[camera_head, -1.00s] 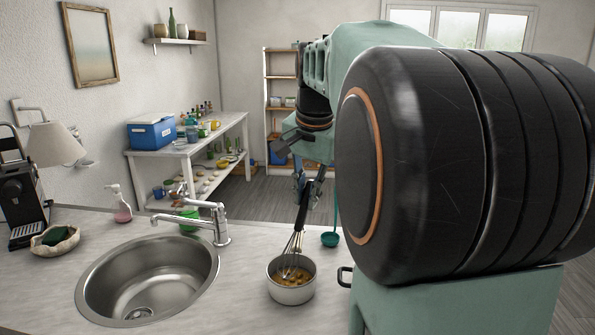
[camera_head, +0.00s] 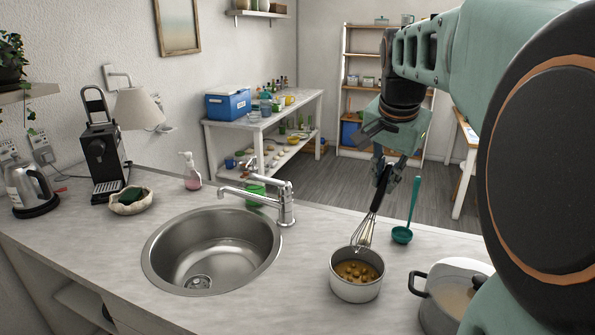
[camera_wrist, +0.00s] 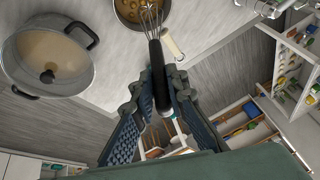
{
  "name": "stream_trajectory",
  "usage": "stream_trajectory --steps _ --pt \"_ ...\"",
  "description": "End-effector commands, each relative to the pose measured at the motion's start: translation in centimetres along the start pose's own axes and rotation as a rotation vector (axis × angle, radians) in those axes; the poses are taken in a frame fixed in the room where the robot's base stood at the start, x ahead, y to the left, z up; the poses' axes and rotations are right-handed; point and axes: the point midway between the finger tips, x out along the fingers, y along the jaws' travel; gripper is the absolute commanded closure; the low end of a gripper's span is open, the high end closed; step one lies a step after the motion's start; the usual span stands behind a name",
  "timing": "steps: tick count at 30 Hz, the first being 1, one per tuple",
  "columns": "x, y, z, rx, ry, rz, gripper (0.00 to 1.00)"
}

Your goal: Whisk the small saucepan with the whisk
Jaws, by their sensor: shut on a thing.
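The small saucepan (camera_head: 356,290) is a metal pan with yellow-brown lumps in brown liquid, standing on the counter right of the sink. Its pale handle (camera_wrist: 172,45) shows in the wrist view, where the pan (camera_wrist: 118,20) is cut by the top edge. My gripper (camera_head: 386,172) is shut on the black handle of the whisk (camera_head: 364,231), above and behind the pan. The whisk tilts, wires down; their lower end overlaps the pan's far rim. I cannot tell whether the tips are inside. In the wrist view the whisk (camera_wrist: 154,50) points toward the pan, between my fingers (camera_wrist: 158,98).
A large lidded pot (camera_head: 440,300) stands close right of the saucepan. A teal ladle (camera_head: 402,236) is behind it to the right. The sink (camera_head: 212,250) with its tap (camera_head: 286,205) lies left. Bare counter lies between sink and saucepan.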

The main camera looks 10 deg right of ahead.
Motion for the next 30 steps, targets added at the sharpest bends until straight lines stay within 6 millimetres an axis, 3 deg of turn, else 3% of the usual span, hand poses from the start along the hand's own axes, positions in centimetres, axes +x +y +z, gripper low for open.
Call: stream_trajectory --steps 30 --pt "8.3 1.7 3.4 0.000 0.000 0.000 1.00"
